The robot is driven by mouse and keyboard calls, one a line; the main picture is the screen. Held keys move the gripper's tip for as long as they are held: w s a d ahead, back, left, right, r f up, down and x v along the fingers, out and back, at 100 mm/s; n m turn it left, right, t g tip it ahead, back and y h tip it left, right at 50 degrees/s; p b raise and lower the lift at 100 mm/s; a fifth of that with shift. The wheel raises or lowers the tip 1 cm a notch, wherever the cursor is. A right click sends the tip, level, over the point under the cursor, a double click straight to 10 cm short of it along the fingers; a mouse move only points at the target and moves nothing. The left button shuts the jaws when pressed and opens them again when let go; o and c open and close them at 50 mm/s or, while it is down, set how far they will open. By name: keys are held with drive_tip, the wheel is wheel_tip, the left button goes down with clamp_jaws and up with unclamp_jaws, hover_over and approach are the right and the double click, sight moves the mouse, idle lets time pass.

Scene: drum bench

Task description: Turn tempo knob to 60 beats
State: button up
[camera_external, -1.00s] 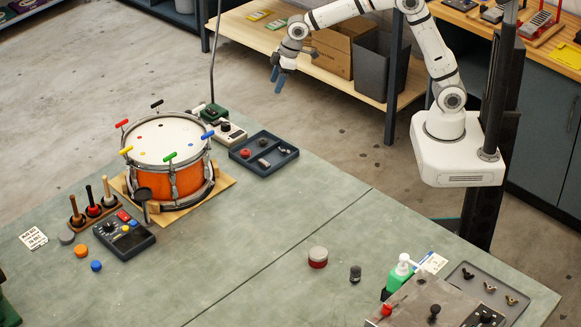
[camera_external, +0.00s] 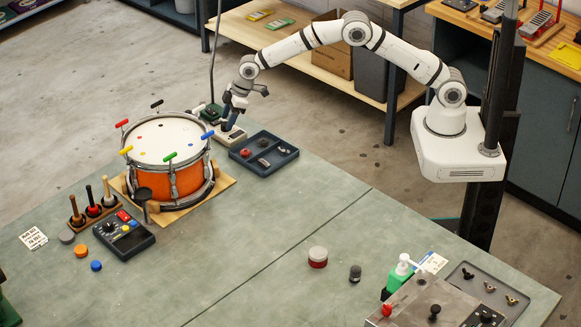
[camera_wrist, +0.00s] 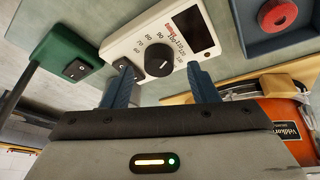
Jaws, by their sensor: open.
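The tempo knob (camera_wrist: 158,63) is a round black dial on a white box (camera_wrist: 196,15) with a dark display. Numbers ring the knob; I cannot tell surely which one its small pale mark faces. In the external view the white box (camera_external: 238,137) sits behind the drum, partly covered by my gripper (camera_external: 231,122). In the wrist view my gripper (camera_wrist: 160,72) is open. Its two blue fingers reach toward the box, one on each side of the knob in the picture. I see no clear contact, and the height above the knob is hard to judge.
A green box with a switch (camera_wrist: 75,68) stands beside the white box. The orange drum (camera_external: 170,182), with coloured tuning keys around its rim, is close in front. A dark divided tray (camera_external: 290,157) lies to the right.

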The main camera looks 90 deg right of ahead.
drive_tip(key=shift+x, duration=0.85)
drive_tip(key=shift+c, duration=0.3)
drive_tip(key=c, duration=0.9)
